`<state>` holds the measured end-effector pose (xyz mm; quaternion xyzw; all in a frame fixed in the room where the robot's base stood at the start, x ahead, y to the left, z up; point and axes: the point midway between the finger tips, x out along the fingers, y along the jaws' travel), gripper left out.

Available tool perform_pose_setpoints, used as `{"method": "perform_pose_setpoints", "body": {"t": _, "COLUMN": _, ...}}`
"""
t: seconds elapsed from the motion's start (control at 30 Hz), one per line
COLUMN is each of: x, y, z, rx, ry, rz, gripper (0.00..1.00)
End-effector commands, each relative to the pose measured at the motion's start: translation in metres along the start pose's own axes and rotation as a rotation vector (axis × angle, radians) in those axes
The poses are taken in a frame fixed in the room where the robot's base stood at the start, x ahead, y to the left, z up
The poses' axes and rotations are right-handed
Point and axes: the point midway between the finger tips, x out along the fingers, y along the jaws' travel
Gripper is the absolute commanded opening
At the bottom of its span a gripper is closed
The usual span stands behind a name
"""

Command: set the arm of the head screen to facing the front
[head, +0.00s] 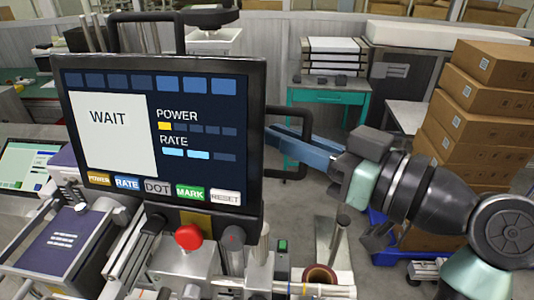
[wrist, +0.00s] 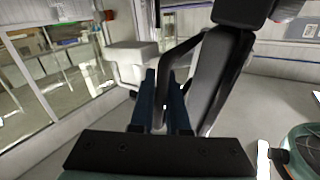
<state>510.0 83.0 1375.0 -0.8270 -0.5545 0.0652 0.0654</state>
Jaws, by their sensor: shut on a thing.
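The head screen (head: 160,130) is a black-framed monitor showing WAIT, POWER and RATE. It faces my head camera, its right edge looking slightly nearer. A black handle (head: 308,130) stands out from its right side, and another is on top. My gripper (head: 285,145) reaches in from the right with long blue fingers, shut on the right handle. In the wrist view the fingers (wrist: 160,108) lie around the handle's bar (wrist: 174,62), with the screen's dark edge-on housing (wrist: 218,75) just right of it. The screen's supporting arm is mostly hidden behind the screen.
A red knob (head: 188,236) and metal rollers sit below the screen. A teal table (head: 335,96) stands behind. Stacked cardboard boxes (head: 490,85) rise at the right, behind my arm. Grey floor shows between the table and boxes.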

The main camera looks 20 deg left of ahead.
Motion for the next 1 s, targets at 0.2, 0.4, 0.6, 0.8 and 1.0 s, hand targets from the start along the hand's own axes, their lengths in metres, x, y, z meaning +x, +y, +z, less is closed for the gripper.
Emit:
{"method": "perform_pose_setpoints", "body": {"t": 0.2, "x": -0.003, "y": 0.004, "z": -0.003, "rx": -0.005, "ry": 0.001, "rz": 0.009, "gripper": 0.00}}
{"method": "perform_pose_setpoints", "body": {"t": 0.4, "x": -0.003, "y": 0.003, "z": -0.003, "rx": -0.006, "ry": 0.000, "rz": 0.007, "gripper": 0.21}}
{"method": "perform_pose_setpoints", "body": {"t": 0.6, "x": -0.002, "y": 0.002, "z": -0.002, "rx": -0.005, "ry": -0.003, "rz": 0.003, "gripper": 0.25}}
{"method": "perform_pose_setpoints", "body": {"t": 0.8, "x": -0.009, "y": 0.002, "z": 0.000, "rx": -0.004, "ry": -0.004, "rz": 0.003, "gripper": 0.25}}
{"method": "perform_pose_setpoints", "body": {"t": 1.0, "x": -0.045, "y": 0.004, "z": 0.001, "rx": -0.006, "ry": -0.002, "rz": 0.007, "gripper": 0.25}}
